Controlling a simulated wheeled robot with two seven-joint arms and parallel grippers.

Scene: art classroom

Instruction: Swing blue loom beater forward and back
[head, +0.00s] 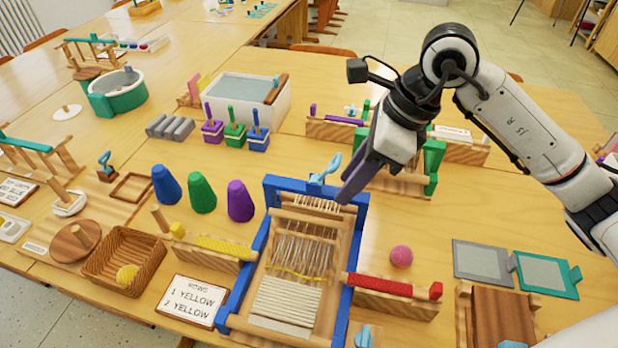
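The blue-framed loom (240,293) stands on the table at the centre front, with pale warp threads, yellow weft and cream woven cloth inside. A blue crossbar (291,184) lies across its far end, with a light-blue handle (325,170) standing up from it. I cannot tell whether this bar is the beater or part of the frame. My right gripper (352,186) points down-left over the far right corner, just right of the handle. Its fingers overlap from this angle, so I cannot see a gap or whether they touch the loom. My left gripper is out of view.
A red yarn bar (395,286) and pink ball (401,256) sit to the right. Blue, green and purple cones (240,201), a yellow yarn bar (222,246) and a sign card (191,300) are to the left. A green frame (432,168) stands behind my gripper.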

